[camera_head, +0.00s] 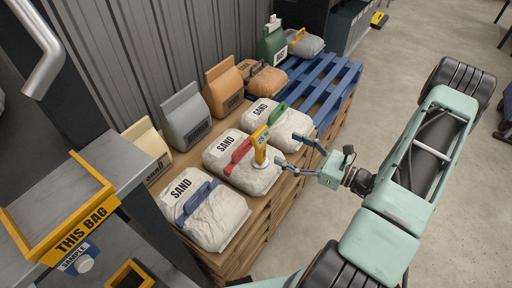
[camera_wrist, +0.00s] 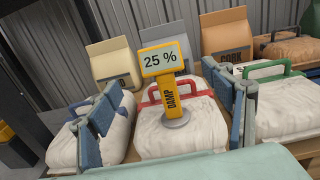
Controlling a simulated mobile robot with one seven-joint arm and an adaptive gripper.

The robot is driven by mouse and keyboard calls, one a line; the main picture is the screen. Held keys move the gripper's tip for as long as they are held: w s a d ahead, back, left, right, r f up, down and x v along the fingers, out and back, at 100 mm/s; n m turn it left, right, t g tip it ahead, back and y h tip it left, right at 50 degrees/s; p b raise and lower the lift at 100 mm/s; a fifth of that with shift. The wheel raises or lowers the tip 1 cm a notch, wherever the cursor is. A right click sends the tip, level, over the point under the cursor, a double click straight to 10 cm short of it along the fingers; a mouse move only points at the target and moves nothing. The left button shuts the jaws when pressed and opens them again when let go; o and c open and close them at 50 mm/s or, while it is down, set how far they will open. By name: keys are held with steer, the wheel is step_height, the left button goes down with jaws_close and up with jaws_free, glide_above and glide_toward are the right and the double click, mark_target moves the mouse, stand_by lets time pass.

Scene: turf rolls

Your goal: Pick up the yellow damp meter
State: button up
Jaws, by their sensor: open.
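The yellow damp meter (camera_wrist: 170,92) stands upright on the middle sand bag (camera_wrist: 150,138), with a round grey base and a display reading "25 %". In the head view the meter (camera_head: 260,146) stands beside the red handle of that bag (camera_head: 238,178). My gripper (camera_head: 288,154) is open and comes from the right, its fingers just right of the meter. In the wrist view the fingers of my gripper (camera_wrist: 172,122) are spread left and right, with the meter showing between them. Nothing is held.
Sand bags with blue (camera_head: 210,212) and green (camera_head: 272,112) handles lie on either side on the wooden pallet (camera_head: 262,222). Upright bags stand behind, near the corrugated wall (camera_head: 140,50). A yellow-edged "THIS BAG" stand (camera_head: 84,236) is at left. The concrete floor (camera_head: 400,50) is open at right.

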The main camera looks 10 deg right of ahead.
mark_target(263, 135)
steer(key=x, duration=1)
steer(key=shift+w+a+r, duration=0.15)
steer(key=shift+a+r, duration=0.05)
steer(key=c, duration=2)
jaws_close()
steer(key=shift+r, duration=0.2)
